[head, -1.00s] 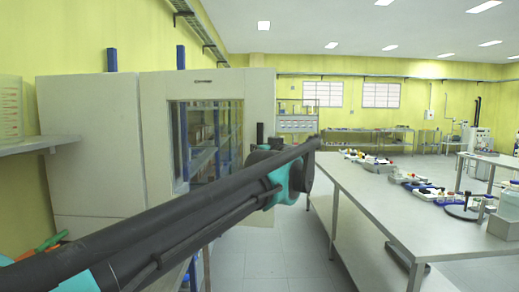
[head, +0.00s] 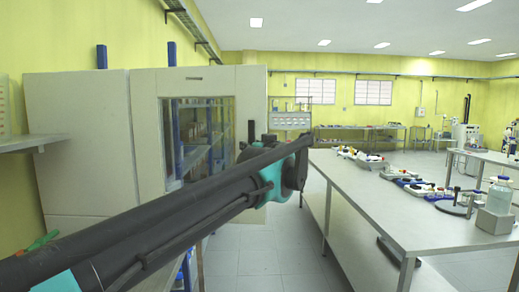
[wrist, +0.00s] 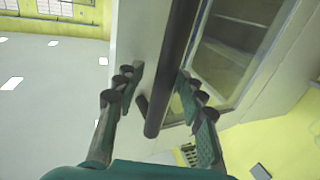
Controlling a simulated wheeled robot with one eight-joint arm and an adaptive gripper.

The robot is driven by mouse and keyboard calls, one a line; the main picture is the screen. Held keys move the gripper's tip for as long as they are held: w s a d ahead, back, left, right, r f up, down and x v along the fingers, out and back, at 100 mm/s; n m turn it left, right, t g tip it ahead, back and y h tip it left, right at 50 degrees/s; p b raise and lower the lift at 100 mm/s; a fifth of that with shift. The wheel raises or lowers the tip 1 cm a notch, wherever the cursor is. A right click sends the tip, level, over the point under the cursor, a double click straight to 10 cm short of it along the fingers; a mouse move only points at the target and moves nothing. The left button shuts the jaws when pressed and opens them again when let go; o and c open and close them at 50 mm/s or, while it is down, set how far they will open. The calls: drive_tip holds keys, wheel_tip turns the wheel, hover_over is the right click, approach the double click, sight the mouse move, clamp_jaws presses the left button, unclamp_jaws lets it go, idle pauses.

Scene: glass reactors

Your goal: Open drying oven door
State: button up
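The drying oven (head: 78,140) is the big off-white cabinet at the left of the head view. Its door (head: 198,79) has a glass window, with shelves seen through it. In the wrist view the door (wrist: 150,28) is tilted, its window at the upper right. A dark round bar handle (wrist: 176,60) runs down the middle of the wrist view. My gripper (wrist: 158,80) is open, with one finger on each side of the bar and gaps visible between. In the head view my arm hides the gripper and much of the handle. I cannot tell whether the door is ajar.
A long steel bench (head: 365,205) with bottles and small lab items stands at the right. Grey floor (head: 265,255) is free between oven and bench. A wall shelf (head: 35,143) is at the far left. Another bench (head: 365,128) stands at the back.

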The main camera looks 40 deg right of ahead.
drive_tip(key=v, duration=1.1)
drive_tip(key=shift+s, duration=0.2)
idle(0.6)
